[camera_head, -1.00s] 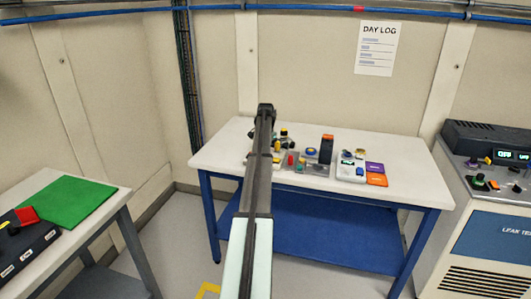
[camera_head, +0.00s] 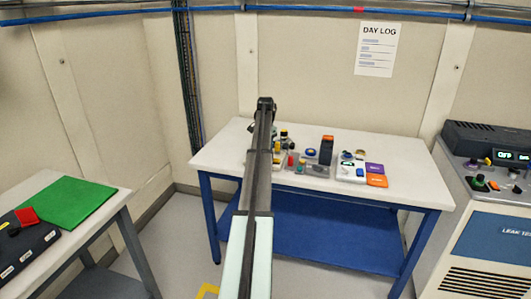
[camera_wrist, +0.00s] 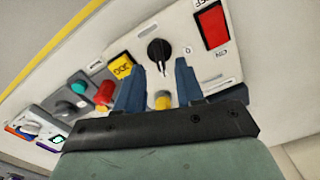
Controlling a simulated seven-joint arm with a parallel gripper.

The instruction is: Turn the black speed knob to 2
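A black knob (camera_wrist: 159,52) with a pale pointer mark sits on a white panel (camera_wrist: 188,30) in the wrist view. A small label that looks like a 0 is printed to its right; I cannot read a 2 or the word speed. My gripper (camera_wrist: 160,72) is open, with its two blue-grey fingers spread and their tips near the knob's lower side. I see no contact with the knob, but the exact gap is unclear. In the head view my arm covers the gripper and this knob.
The white table (camera_head: 223,153) holds several other devices, including an orange-topped dark block (camera_head: 326,150).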

